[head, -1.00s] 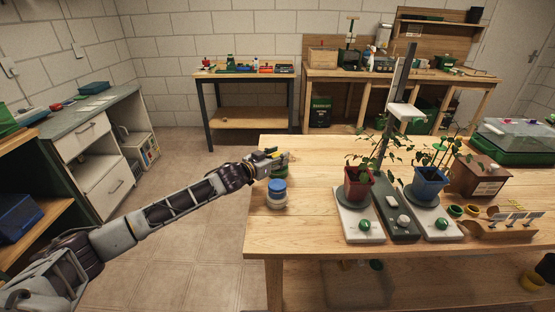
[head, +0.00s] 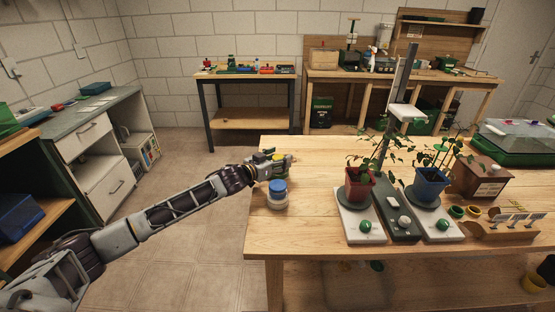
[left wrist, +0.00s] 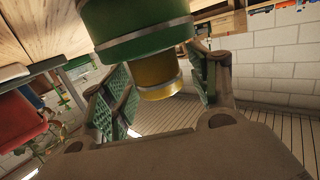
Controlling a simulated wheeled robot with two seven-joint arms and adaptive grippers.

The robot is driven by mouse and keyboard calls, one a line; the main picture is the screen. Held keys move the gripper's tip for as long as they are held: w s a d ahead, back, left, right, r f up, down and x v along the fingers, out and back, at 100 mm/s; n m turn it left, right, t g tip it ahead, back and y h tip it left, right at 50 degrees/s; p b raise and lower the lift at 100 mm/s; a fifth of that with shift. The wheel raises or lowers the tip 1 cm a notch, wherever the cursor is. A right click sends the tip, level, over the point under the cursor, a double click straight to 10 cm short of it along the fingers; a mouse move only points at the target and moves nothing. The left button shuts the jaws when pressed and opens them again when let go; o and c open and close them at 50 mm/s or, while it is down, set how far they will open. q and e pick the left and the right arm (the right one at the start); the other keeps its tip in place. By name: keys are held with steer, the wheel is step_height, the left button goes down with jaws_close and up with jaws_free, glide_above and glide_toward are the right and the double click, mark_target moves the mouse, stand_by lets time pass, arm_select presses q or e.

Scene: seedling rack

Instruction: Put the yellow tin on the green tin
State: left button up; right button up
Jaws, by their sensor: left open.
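The green tin (left wrist: 145,45) shows large at the top of the left wrist view, which looks upside down with the table top uppermost. The yellow tin (left wrist: 158,78) is against the green tin's end, so it appears to stand on top of it; a small offset between them cannot be ruled out. My left gripper (head: 279,161) is at the table's left part, behind the blue-topped tin (head: 277,190). Its fingers are open, one on each side of the yellow tin in the left wrist view. In the head view the gripper mostly hides both tins. My right gripper is not in view.
On the table (head: 310,232), a red pot (head: 360,187) and a blue pot (head: 428,184) with plants stand on white bases right of my gripper. A tall dark post (head: 402,75) rises behind them. The table's front left is clear.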

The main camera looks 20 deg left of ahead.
mark_target(273, 160)
arm_select(q)
steer(key=shift+r, duration=0.1)
steer(key=shift+s, duration=0.1)
steer(key=shift+v, duration=1.4)
steer(key=shift+p+v, duration=0.3)
steer(key=shift+v, duration=4.15)
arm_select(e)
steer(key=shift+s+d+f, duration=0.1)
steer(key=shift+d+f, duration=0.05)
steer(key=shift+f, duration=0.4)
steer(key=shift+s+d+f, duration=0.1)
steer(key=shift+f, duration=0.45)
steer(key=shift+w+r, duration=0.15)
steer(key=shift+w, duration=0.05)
